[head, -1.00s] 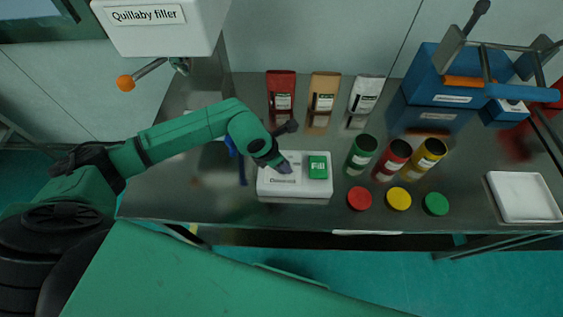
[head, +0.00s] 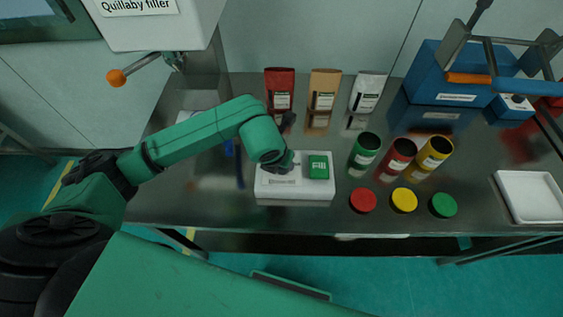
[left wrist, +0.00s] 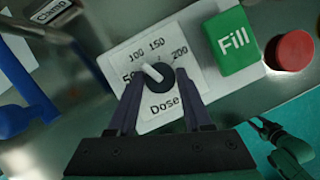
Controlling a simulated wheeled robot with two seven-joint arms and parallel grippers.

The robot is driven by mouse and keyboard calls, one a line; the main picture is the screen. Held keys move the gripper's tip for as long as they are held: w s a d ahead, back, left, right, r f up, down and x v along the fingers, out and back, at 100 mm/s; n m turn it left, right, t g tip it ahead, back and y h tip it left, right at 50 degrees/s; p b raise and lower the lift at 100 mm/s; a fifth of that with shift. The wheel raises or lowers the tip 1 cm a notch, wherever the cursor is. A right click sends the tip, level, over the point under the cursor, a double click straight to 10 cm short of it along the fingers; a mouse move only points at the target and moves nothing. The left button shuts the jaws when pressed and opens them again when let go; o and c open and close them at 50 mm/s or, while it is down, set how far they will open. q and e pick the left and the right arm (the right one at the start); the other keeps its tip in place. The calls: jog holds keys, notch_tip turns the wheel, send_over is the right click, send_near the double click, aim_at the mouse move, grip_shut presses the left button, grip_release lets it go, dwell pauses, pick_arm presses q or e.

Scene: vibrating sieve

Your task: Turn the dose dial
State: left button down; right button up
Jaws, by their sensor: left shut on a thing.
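The dose dial (left wrist: 160,80) is a dark round knob with a white pointer on a white panel marked Dose, with 50, 100, 150 and 200 around it. In the left wrist view its pointer slants to the upper left, between the 50 and 100 side. My left gripper (left wrist: 158,92) is shut on the dial, a finger on each side. In the head view my left gripper (head: 279,166) covers the dial on the white control box (head: 300,190). The green Fill button (head: 318,167) is right of it. Part of my right arm shows small in the left wrist view, its gripper (left wrist: 268,127) unclear.
Red, yellow and green lids (head: 404,200) lie right of the box, with open tins (head: 400,155) behind them. Pouches (head: 323,90) stand at the back. A filler with an orange-knobbed lever (head: 117,77) is at upper left. A white tray (head: 530,197) lies far right.

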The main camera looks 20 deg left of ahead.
pick_arm(q)
jog(key=shift+c, duration=1.6)
grip_release()
jog(key=b+v, duration=0.2)
jog(key=v, duration=1.2)
jog(key=shift+r+b, duration=0.3)
